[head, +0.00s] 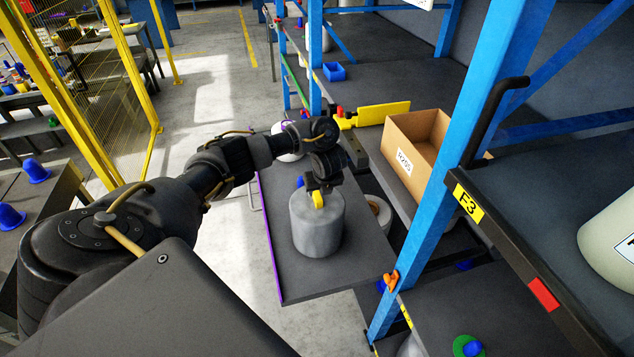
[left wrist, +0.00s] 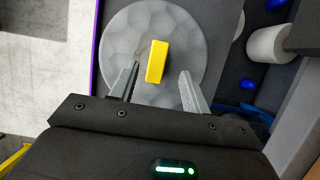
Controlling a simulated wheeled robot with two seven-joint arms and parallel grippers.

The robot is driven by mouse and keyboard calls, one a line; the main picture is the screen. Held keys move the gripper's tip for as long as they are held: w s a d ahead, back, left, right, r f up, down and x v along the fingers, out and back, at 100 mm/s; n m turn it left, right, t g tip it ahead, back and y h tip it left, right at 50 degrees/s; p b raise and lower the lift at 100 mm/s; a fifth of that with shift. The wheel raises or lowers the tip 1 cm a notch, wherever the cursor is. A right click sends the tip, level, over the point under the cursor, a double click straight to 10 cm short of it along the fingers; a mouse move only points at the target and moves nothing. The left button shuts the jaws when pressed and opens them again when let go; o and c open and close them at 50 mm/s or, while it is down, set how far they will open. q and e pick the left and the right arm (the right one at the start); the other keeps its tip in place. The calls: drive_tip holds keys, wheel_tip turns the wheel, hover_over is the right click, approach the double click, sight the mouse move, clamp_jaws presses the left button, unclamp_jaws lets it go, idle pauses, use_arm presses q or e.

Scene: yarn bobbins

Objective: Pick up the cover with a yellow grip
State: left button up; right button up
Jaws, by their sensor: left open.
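The grey round cover (head: 318,228) stands on a dark shelf board, with a yellow grip (head: 319,200) on its top. In the left wrist view the cover (left wrist: 118,45) is seen from above as a pale mottled disc. Its yellow grip (left wrist: 157,62) stands upright between and just beyond the fingertips. My left gripper (head: 322,187) is directly above the cover. In the left wrist view its two fingers (left wrist: 158,75) are open, one on each side of the grip, with a gap on both sides. My right gripper is not in view.
The dark board (head: 300,284) has a purple left edge. A cardboard box (head: 440,133) and a yellow bar (head: 384,114) lie behind. A blue rack post (head: 439,183) stands close on the right. A white bobbin (left wrist: 270,43) and blue pieces lie right of the cover.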

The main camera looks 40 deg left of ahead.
sight(318, 196)
use_arm(q)
drive_tip(key=shift+f, duration=0.25)
drive_tip(key=shift+s+b+x, duration=0.2)
drive_tip(key=shift+b+x, duration=0.65)
drive_tip(key=shift+x, duration=1.5)
drive_tip(key=shift+c, duration=0.2)
clamp_jaws()
